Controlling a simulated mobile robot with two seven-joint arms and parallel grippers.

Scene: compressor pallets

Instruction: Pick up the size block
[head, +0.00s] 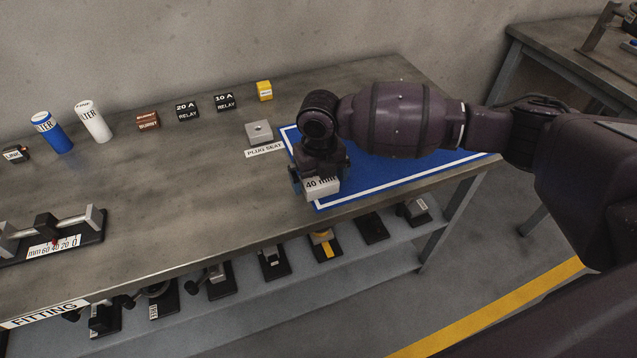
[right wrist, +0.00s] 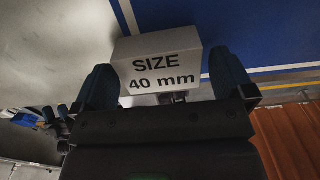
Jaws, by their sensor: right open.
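The size block (head: 321,188) is a light grey block marked "40 mm", at the front left corner of the blue mat (head: 400,178). In the right wrist view the block (right wrist: 158,62) reads "SIZE 40 mm". My right gripper (head: 318,182) is over the block from above. In the right wrist view its two blue-grey fingers (right wrist: 166,84) stand on either side of the block, open; whether they touch it I cannot tell. The gripper hides part of the block in the head view. My left gripper is not in view.
A plug seat (head: 259,132) stands left of the mat. Relays (head: 187,110), a yellow block (head: 264,91) and blue and white filters (head: 93,122) line the back. The bench middle is clear; a lower shelf (head: 340,262) holds several parts.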

